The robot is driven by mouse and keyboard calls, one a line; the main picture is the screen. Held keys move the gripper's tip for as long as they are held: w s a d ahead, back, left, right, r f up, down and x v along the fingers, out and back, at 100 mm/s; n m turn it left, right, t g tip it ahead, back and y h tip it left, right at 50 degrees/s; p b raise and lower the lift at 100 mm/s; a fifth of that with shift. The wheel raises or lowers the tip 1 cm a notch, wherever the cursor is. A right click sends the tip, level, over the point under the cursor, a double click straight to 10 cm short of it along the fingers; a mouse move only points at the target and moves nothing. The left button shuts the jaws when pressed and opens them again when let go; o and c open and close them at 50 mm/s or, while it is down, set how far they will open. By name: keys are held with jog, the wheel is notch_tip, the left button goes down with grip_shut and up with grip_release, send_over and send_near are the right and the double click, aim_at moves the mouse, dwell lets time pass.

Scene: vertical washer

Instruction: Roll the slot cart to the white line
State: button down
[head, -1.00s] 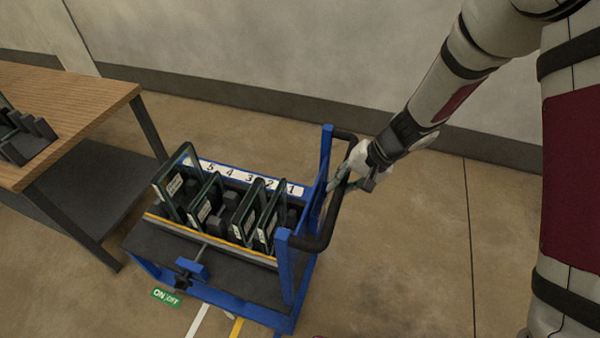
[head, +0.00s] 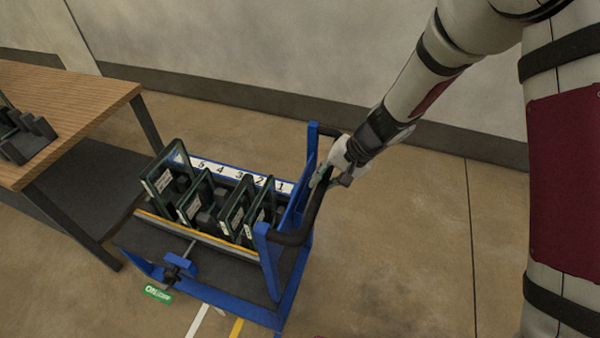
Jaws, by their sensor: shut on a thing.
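The blue slot cart (head: 206,292) stands on the floor in the middle of the head view. Its rack holds several dark-framed panels, with a white strip numbered 1 to 5 (head: 228,174) along the back. My gripper (head: 326,177) is shut on the black push handle (head: 314,215) at the cart's right end. A white line (head: 198,320) shows on the floor at the bottom, running under the cart's front edge. The cart hides the rest of the line.
A yellow line (head: 236,327) lies just right of the white one. A green ON/OFF tag (head: 158,294) is at the cart's front left. A wood-topped table (head: 75,105) stands close at the left. Floor (head: 400,260) to the right is clear.

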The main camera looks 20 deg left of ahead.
jog(key=a, duration=0.6)
jog(key=shift+w+a+b, duration=0.15)
jog(key=shift+b, duration=0.2)
dwell(0.6)
dwell(0.7)
jog(key=a, duration=0.6)
jog(key=shift+w+b, duration=0.1)
jog(key=shift+b, duration=0.25)
dwell(0.5)
jog(key=shift+d, duration=0.1)
jog(key=c, duration=1.2)
grip_release()
jog(key=shift+r, duration=0.1)
jog(key=p+v, duration=0.4)
jog(key=v, duration=0.6)
jog(key=shift+d, duration=0.1)
